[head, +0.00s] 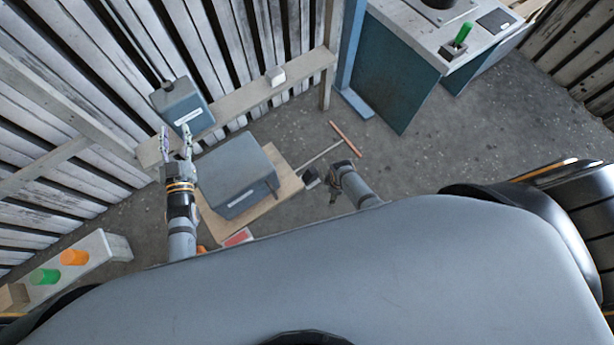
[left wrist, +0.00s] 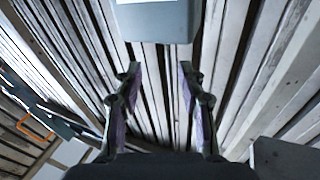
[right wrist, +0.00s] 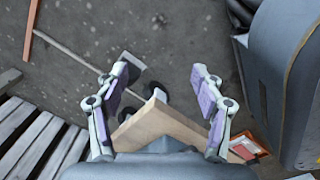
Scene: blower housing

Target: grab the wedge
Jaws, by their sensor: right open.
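A brown wooden block (head: 13,297) sits at the far left end of a pale ledge in the head view. It may be the wedge, but its shape is too small to be sure. My left gripper (head: 176,143) is open and empty, pointing at the slatted wall just below a grey-blue wall box (head: 182,106). The box also shows ahead of the fingers in the left wrist view (left wrist: 155,22). My right gripper (right wrist: 162,85) is open and empty, above the floor and a wooden board (right wrist: 158,118). The board shows between its fingers in the right wrist view.
A grey housing (head: 237,174) stands on the wooden board (head: 283,194). A long-handled tool (head: 346,139) lies on the floor nearby. A red card (head: 238,237) lies near my body. Green (head: 45,276) and orange (head: 74,257) cylinders stand on the ledge. A blue-sided cabinet (head: 398,78) is at the back.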

